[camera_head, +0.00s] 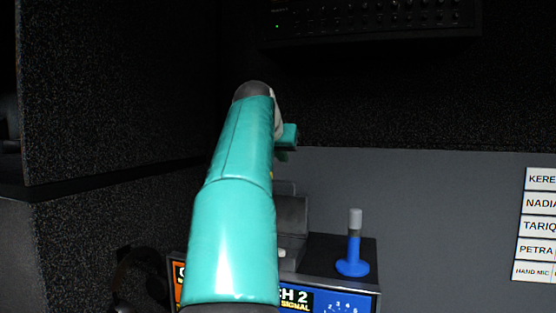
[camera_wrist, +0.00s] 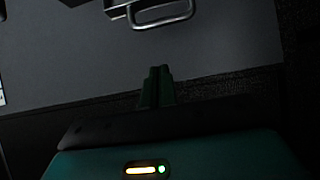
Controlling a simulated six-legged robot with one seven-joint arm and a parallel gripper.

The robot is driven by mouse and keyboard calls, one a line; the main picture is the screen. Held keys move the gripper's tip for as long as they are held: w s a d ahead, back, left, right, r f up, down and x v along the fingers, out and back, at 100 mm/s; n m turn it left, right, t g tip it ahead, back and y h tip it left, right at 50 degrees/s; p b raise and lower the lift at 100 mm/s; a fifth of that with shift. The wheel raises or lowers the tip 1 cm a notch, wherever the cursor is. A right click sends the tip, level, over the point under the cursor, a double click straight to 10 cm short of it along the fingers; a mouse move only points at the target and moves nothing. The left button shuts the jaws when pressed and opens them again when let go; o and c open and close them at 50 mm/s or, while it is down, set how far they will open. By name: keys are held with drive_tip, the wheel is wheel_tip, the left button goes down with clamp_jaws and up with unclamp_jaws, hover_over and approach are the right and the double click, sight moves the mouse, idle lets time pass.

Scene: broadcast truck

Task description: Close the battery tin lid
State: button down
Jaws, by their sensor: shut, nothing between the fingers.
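A dark grey box-like piece (camera_head: 292,215) with a thin wire loop on top stands behind my arm in the head view. It may be the battery tin with its lid raised, but my arm hides its left part and I cannot tell the lid angle. In the head view my arm mostly hides the gripper; a teal part of the hand shows above the grey piece.
A blue post with a grey top (camera_head: 353,250) stands on the dark console top, right of the grey piece. The console front carries labelled panels (camera_head: 335,303). Name labels (camera_head: 538,203) are on the grey wall at right. A dark rack unit (camera_head: 370,20) hangs above.

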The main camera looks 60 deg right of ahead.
hover_over(284, 193)
drive_tip(key=d, duration=0.3)
wheel_tip(284, 193, down, 4)
drive_tip(key=f, duration=0.1)
drive_tip(key=shift+s+a+r, duration=0.1)
drive_tip(key=shift+a+r, duration=0.05)
drive_tip(key=shift+a, duration=0.95)
drive_tip(key=shift+a+f, duration=0.3)
drive_tip(key=shift+a, duration=0.15)
drive_tip(key=shift+s+a, duration=0.2)
drive_tip(key=shift+a, duration=0.3)
drive_tip(key=shift+w+f, duration=0.1)
drive_tip(key=shift+f, duration=0.05)
